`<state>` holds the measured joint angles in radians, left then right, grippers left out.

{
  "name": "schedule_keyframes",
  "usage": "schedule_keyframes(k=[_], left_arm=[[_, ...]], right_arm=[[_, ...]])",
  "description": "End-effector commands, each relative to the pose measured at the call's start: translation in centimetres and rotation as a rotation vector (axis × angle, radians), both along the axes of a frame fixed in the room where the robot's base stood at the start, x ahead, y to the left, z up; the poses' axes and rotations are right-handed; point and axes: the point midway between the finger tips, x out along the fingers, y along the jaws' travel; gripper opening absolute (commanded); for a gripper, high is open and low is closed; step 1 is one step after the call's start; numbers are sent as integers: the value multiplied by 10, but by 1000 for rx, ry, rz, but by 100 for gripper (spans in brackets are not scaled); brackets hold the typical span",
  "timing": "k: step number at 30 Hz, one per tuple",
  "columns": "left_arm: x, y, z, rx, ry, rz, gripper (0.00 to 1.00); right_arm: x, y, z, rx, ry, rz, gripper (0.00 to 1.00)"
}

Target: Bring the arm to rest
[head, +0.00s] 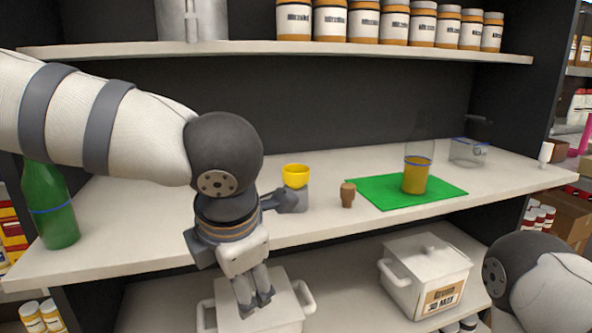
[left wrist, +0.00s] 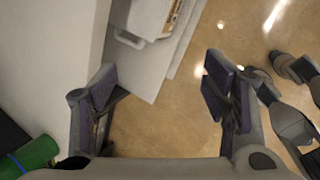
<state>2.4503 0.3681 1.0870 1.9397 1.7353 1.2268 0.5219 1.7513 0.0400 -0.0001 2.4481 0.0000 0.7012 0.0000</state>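My left arm comes in from the left in the head view and bends down in front of the shelf. My left gripper (head: 254,303) points down, out in front of the shelf edge, over the white pot on the lower shelf as seen from the head. In the left wrist view its two fingers (left wrist: 160,82) are wide apart with nothing between them, and the floor shows below. Part of my right arm (head: 515,275) shows at the lower right of the head view. Grey parts at the right of the left wrist view may be mine; no clear right fingertips show.
A white lidded pot (head: 428,262) stands below.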

Motion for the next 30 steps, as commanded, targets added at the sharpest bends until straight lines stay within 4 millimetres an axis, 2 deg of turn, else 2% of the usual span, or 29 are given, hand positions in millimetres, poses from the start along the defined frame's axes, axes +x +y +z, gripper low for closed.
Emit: schedule_keyframes(k=[1, 2, 3, 5, 6, 8, 9, 11, 12, 15, 18, 19, 21, 23, 30], left_arm=[[4, 13, -42, 102, 4, -95, 69], [7, 22, -68, 166, 3, -169, 69], [6, 34, -103, 254, 8, -290, 69], [-6, 50, -158, 375, 33, -514, 69], [-22, 60, -194, 440, 62, -685, 69], [-55, 73, -241, 505, 117, -949, 69], [-84, 80, -269, 523, 158, -1126, 69], [-130, 92, -301, 522, 222, -1380, 69], [-163, 100, -317, 501, 262, -1537, 69], [-237, 119, -337, 414, 345, -1856, 69], [-288, 134, -341, 323, 392, -2060, 69], [-298, 137, -340, 301, 402, -2100, 69], [-313, 141, -339, 268, 412, -2158, 69], [-317, 142, -339, 256, 414, -2179, 69], [-317, 142, -339, 257, 412, -2178, 69]], right_arm=[[-1, 0, 0, 0, 3, 0, 40], [-1, 0, 0, 0, 3, 0, 40], [-1, 0, 0, 0, 4, 0, 40], [-2, 0, 0, 0, 5, 0, 40], [-2, 0, 0, 0, 6, 0, 40], [-2, 0, 0, 0, 6, 0, 40], [-2, 0, 0, 0, 5, 0, 40], [-2, 0, 0, 0, 5, 0, 40], [-2, 0, 0, 0, 4, 0, 40], [-1, 0, 0, 0, 4, 0, 40], [-1, 0, 0, 0, 4, 0, 40], [-1, 0, 0, 0, 4, 0, 40], [-2, 0, 0, 0, 4, 0, 40], [-2, 0, 0, 0, 4, 0, 40], [-2, 0, 0, 0, 4, 0, 40]])
